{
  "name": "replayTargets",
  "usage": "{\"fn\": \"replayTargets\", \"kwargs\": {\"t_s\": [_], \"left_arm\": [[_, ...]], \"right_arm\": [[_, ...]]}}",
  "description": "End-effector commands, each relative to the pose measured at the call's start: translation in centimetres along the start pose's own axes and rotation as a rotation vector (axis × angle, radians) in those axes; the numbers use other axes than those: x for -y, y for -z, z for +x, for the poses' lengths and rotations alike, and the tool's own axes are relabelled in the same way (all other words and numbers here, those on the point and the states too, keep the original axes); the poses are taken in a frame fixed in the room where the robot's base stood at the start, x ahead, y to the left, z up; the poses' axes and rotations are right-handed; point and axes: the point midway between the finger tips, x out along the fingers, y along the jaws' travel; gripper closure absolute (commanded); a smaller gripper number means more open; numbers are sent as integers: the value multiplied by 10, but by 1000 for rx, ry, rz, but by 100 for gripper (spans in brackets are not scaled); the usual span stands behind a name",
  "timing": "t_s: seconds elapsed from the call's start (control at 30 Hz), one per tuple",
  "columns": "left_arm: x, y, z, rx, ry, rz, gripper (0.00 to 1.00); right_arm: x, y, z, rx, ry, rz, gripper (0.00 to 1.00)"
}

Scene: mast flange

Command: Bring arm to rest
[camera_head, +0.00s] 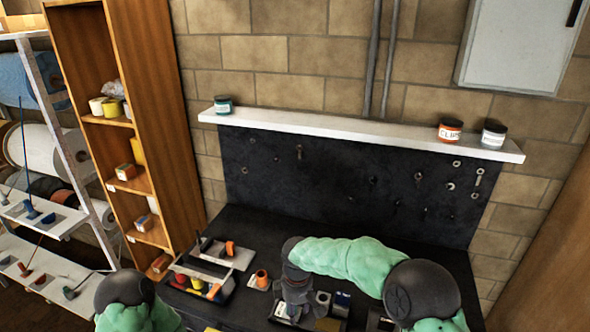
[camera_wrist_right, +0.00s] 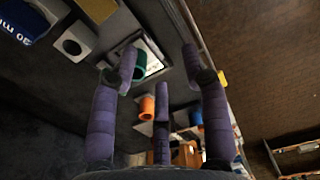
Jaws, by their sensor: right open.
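My right arm (camera_head: 345,257), in a green sleeve with dark joints, reaches across the bench in the head view. Its gripper (camera_head: 295,308) points down over the dark bench top, partly blocking the small items beneath it. In the right wrist view, the purple-padded fingers of this gripper (camera_wrist_right: 160,75) are spread apart, with nothing held between them. My left arm (camera_head: 128,305) shows only as a green sleeve and dark joint at the lower left; its gripper is out of the picture.
A tray with red and yellow items (camera_head: 200,285) and an orange ring (camera_head: 262,279) lie left of the right gripper. A white shelf (camera_head: 350,130) with several jars runs above a dark pegboard (camera_head: 330,180). A wooden shelf unit (camera_head: 165,110) stands left.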

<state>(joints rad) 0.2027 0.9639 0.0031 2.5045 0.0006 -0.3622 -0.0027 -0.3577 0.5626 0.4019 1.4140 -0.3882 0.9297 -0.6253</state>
Motion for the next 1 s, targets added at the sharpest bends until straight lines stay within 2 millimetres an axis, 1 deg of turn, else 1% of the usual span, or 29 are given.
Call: {"fn": "replayTargets", "kwargs": {"t_s": [0.03, 0.27, 0.47, 0.57, 0.67, 0.7, 0.77, 0.8, 0.9, 1.0], "left_arm": [[0, 1, 0, -2, 0, 0, 42], [0, 2, 0, -3, 0, 0, 42], [0, 1, 0, -2, 0, 0, 42], [0, 1, 0, -2, 0, 0, 42], [0, 1, 0, -3, 0, 0, 42], [0, 1, 0, -3, 0, 0, 42], [0, 1, 0, -3, 0, 0, 42], [0, 1, 0, -3, 0, 0, 42], [0, 1, 0, -2, 0, 0, 42], [0, 1, 0, -2, 0, 0, 42]], "right_arm": [[2, -3, 8, -6, 10, 18, 54], [12, -15, 45, -48, 52, 119, 54], [29, -32, 88, -98, 105, 262, 54], [43, -44, 113, -126, 139, 361, 54], [63, -61, 143, -156, 181, 499, 54], [73, -69, 155, -168, 199, 567, 54], [89, -82, 172, -186, 225, 679, 54], [101, -91, 183, -196, 241, 756, 54], [126, -112, 202, -214, 267, 935, 54], [148, -129, 213, -222, 282, 1081, 54]]}}
